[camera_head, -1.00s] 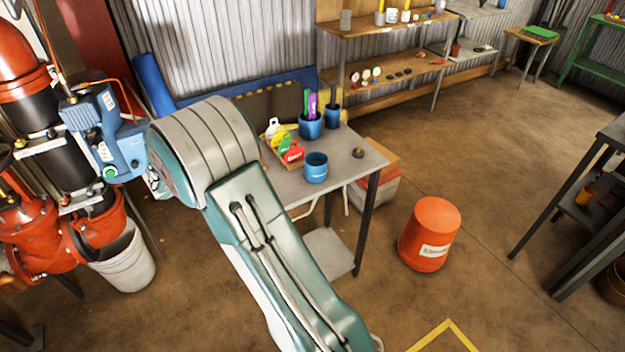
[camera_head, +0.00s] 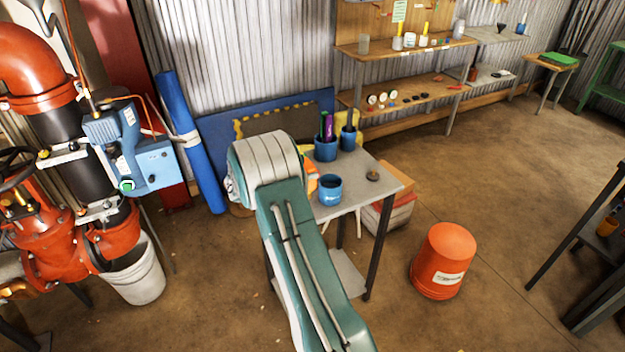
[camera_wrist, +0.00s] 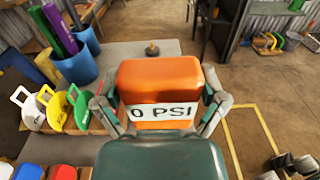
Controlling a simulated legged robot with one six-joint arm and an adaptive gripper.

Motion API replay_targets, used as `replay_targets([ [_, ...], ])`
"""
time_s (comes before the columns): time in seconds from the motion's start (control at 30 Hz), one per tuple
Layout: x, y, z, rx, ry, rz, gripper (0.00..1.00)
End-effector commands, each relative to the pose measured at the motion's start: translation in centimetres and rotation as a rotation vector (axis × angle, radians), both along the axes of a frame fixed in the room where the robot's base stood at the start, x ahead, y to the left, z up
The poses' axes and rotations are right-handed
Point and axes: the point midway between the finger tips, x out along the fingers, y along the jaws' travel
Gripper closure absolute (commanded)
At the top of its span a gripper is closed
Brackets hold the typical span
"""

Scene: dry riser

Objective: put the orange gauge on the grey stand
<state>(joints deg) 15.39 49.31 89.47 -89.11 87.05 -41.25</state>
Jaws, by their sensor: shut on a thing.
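The orange gauge (camera_wrist: 160,82) is a rounded orange block with a white face reading "0 PSI". In the wrist view it sits between the two fingers of my gripper (camera_wrist: 160,100), which is shut on it. It is held above the table's edge. In the head view my arm hides the gripper and most of the gauge. A small dark grey round piece (camera_head: 372,174) with a knob lies on the table; it also shows in the wrist view (camera_wrist: 152,49). I cannot tell whether this is the grey stand.
An orange bucket (camera_head: 443,261) stands on the floor to the right. Red pipework (camera_head: 50,220) stands at the left. Shelves (camera_head: 410,95) line the back.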

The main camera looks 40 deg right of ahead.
Motion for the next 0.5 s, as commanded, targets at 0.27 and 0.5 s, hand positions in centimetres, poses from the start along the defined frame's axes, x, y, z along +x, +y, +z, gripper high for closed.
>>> replay_targets([
  [0.27, -0.1, -1.7, -1.9, -0.001, -0.001, 0.000, 0.66],
  [0.5, -0.1, -1.6, -5.0, -0.001, -0.002, 0.002, 0.66],
])
